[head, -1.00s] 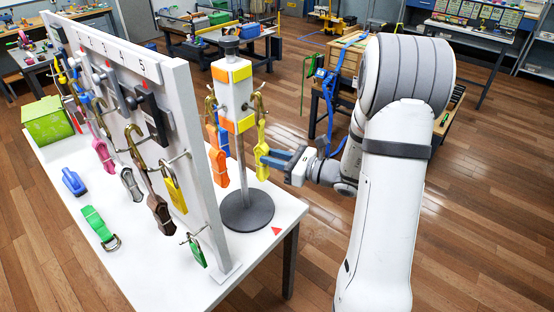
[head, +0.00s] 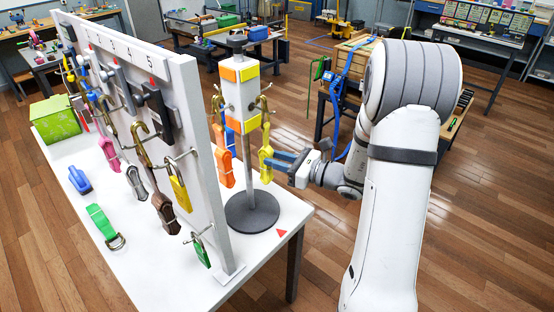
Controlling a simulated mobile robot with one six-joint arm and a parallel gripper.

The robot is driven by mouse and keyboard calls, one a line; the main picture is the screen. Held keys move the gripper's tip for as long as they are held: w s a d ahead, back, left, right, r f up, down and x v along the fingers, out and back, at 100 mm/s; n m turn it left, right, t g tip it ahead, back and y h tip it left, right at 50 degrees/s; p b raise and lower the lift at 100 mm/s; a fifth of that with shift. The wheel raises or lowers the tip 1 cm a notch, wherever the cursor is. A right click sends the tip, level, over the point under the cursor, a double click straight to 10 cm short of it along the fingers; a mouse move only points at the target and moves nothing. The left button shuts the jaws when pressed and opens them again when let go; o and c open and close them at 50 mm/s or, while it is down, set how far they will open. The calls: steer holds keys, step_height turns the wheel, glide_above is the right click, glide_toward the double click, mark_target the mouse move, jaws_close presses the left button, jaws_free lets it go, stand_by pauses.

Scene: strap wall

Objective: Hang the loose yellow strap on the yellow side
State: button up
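My gripper (head: 284,160) has blue-grey fingers at the strap's lower part, from the right. The fingertips overlap the strap in view; I cannot tell whether they are closed on it. The post's hooked stand (head: 238,90) has orange and yellow labels on its faces. An orange strap (head: 224,160) hangs on its left side, and a blue strap (head: 230,138) shows partly behind.
A white panel (head: 206,150) with numbered pegs and several hanging straps and hooks stands left of the post. A green strap (head: 100,220), a blue item (head: 79,180) and a green box (head: 54,117) lie on the white table (head: 150,275).

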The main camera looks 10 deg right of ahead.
steer(key=o, duration=0.5)
steer(key=b+v, duration=0.2)
steer(key=v, duration=0.6)
steer(key=s+a+n+g+h, duration=0.2)
steer(key=s+a+n+g, duration=0.7)
steer(key=s+a+n, duration=0.25)
steer(key=s+d+r+n+h, duration=0.1)
steer(key=s+d+n+h, duration=0.1)
steer(key=n+h, duration=0.2)
steer(key=s+d+r+n+t+h, duration=0.1)
steer(key=s+d+n+h, duration=0.1)
steer(key=n, duration=0.3)
steer(key=s+d+r+n+h, duration=0.1)
steer(key=s+d+n+h, duration=0.1)
steer(key=s+n+h, duration=0.2)
steer(key=shift+s+d+r+n+h, duration=0.3)
steer(key=shift+d+n+h, duration=0.1)
steer(key=shift+n+h, duration=0.35)
